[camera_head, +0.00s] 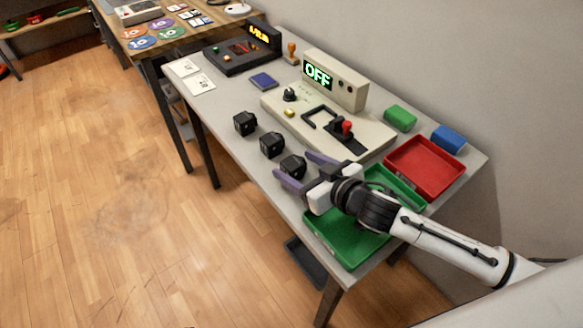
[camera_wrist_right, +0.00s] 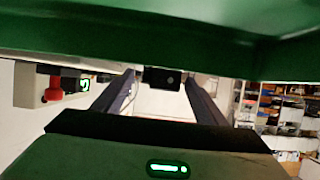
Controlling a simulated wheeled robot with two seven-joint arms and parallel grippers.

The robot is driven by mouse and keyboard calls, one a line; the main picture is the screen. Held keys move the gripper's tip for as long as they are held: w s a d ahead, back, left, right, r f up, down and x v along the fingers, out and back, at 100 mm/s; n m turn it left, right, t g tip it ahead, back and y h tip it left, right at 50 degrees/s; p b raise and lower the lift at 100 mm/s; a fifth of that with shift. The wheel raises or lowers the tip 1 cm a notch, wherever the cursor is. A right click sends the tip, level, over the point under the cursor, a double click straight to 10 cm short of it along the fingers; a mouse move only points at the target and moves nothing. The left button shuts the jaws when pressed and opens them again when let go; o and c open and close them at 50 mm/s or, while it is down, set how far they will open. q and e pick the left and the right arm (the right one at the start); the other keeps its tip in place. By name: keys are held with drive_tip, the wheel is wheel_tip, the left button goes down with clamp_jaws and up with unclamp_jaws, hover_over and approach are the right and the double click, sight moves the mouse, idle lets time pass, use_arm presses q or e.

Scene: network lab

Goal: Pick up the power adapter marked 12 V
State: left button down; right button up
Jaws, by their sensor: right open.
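Three black power adapters stand in a row along the table's front side: one at the left (camera_head: 245,123), one in the middle (camera_head: 272,145) and one at the right (camera_head: 293,166). No voltage marking is legible on any of them. My right gripper (camera_head: 292,163) is open, with its two purple-grey fingers on either side of the right adapter in the head view. In the right wrist view a black block (camera_wrist_right: 162,78) shows between the finger ends; contact cannot be made out. My left gripper is not in view.
A beige console (camera_head: 335,81) with an OFF display and red-knobbed lever stands behind the adapters. Green trays (camera_head: 345,240) and a red tray (camera_head: 425,167) lie at the right, near green (camera_head: 399,118) and blue (camera_head: 448,139) blocks. White cards (camera_head: 198,83) lie at the left.

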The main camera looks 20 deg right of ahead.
drive_tip(key=shift+r+x, duration=0.15)
drive_tip(key=shift+x, duration=1.25)
drive_tip(key=shift+r+x, duration=0.15)
drive_tip(key=shift+x, duration=1.2)
drive_tip(key=shift+a, duration=0.1)
drive_tip(key=shift+c, duration=0.5)
drive_tip(key=c, duration=1.1)
drive_tip(key=shift+c, duration=0.7)
